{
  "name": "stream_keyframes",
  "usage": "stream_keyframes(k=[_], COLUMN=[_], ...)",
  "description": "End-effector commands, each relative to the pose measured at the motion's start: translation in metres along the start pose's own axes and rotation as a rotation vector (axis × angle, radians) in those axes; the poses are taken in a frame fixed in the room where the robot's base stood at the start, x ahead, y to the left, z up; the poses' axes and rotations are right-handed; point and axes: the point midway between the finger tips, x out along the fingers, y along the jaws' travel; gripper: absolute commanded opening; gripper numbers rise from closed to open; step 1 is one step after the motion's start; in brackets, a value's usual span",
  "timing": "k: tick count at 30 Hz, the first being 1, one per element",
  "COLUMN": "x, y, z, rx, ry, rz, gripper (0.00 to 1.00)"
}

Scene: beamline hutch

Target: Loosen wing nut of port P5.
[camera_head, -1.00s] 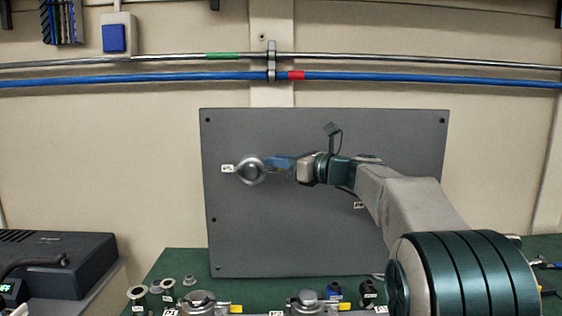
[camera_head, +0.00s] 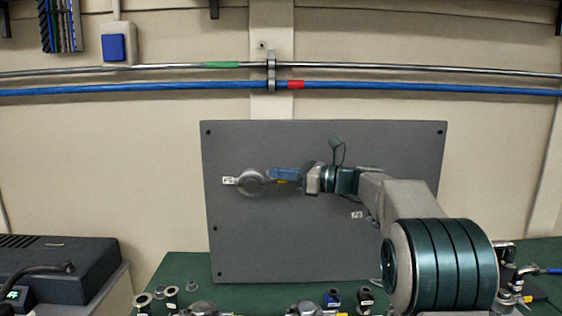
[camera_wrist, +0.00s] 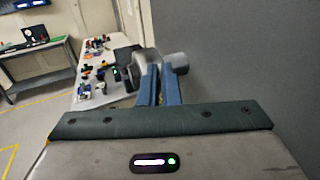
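A round silvery clamped port (camera_head: 250,183) sits on the grey upright panel (camera_head: 300,245), left of its middle. A small white label (camera_head: 229,181) beside it seems to read P5. My gripper (camera_head: 276,174) reaches in from the right, its blue fingers at the port's right side. A small yellow piece (camera_head: 282,182), perhaps on the wing nut, shows just under the fingers. In the wrist view my fingers (camera_wrist: 159,72) are nearly parallel with a narrow gap, their tips at the silvery port (camera_wrist: 178,62). The wing nut itself is mostly hidden; I cannot tell whether it is held.
A second panel label (camera_head: 357,215) shows beside my arm. The green bench (camera_head: 180,262) below carries metal fittings (camera_head: 306,308) and small rings (camera_head: 143,300). A dark box (camera_head: 60,270) stands at left. A blue pipe (camera_head: 160,86) runs along the wall above.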

Motion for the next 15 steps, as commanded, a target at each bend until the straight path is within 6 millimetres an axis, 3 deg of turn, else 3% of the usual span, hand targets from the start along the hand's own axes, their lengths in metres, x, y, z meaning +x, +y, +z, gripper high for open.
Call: stream_keyframes(k=[1, 15], x=[-0.0007, 0.0001], y=[-0.0026, -0.0067], z=[0.0067, 0.0032], rx=[0.003, 0.002], ry=[0.002, 0.001], rz=[0.027, 0.235], gripper=[0.00, 0.00])
